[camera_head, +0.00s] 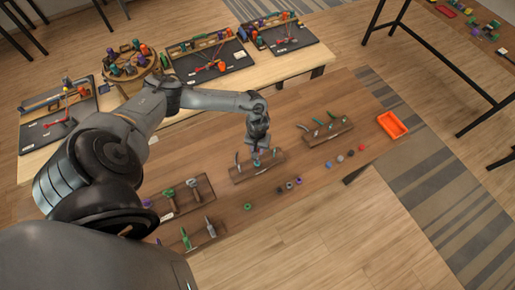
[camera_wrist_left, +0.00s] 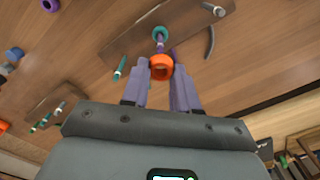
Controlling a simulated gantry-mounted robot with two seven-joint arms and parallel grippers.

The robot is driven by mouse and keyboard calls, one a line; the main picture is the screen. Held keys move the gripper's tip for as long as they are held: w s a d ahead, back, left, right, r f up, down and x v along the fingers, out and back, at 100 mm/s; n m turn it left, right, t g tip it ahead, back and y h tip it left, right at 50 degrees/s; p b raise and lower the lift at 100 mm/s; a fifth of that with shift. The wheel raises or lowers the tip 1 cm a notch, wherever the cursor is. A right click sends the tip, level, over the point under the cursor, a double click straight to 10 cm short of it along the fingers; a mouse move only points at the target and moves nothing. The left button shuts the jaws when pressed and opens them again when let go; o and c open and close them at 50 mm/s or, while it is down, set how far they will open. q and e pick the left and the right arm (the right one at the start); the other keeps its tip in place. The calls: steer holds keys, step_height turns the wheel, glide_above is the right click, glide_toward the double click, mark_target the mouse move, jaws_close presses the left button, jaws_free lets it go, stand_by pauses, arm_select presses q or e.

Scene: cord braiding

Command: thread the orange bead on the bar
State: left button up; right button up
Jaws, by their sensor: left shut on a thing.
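The orange bead (camera_wrist_left: 160,68) is between the fingers of my left gripper (camera_wrist_left: 161,72) in the left wrist view, and the gripper is shut on it. Just past the bead is the bar (camera_wrist_left: 160,46), a thin purple post with a teal ring (camera_wrist_left: 160,33) around it. The bead lines up with the bar in this view; whether the bar is inside its hole I cannot tell. In the head view my left gripper (camera_head: 258,150) points down over a brown wooden board (camera_head: 270,168), and the orange bead cannot be made out. My right gripper is not in view.
The board (camera_wrist_left: 120,42) also carries curved and straight handled pieces beside the bar. Loose beads lie along the table front, including a green one (camera_head: 248,207) and a red one (camera_head: 362,147). An orange tray (camera_head: 402,119) stands at right. Other tool boards (camera_head: 326,133) stand nearby.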

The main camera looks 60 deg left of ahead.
arm_select(q)
steer(key=shift+f+b, duration=1.05)
steer(key=shift+b, duration=0.1)
steer(key=shift+f+b, duration=0.35)
steer(key=shift+f, duration=0.65)
steer(key=shift+o, duration=1.3)
jaws_close()
steer(key=shift+f+b, duration=0.5)
steer(key=shift+f, duration=0.65)
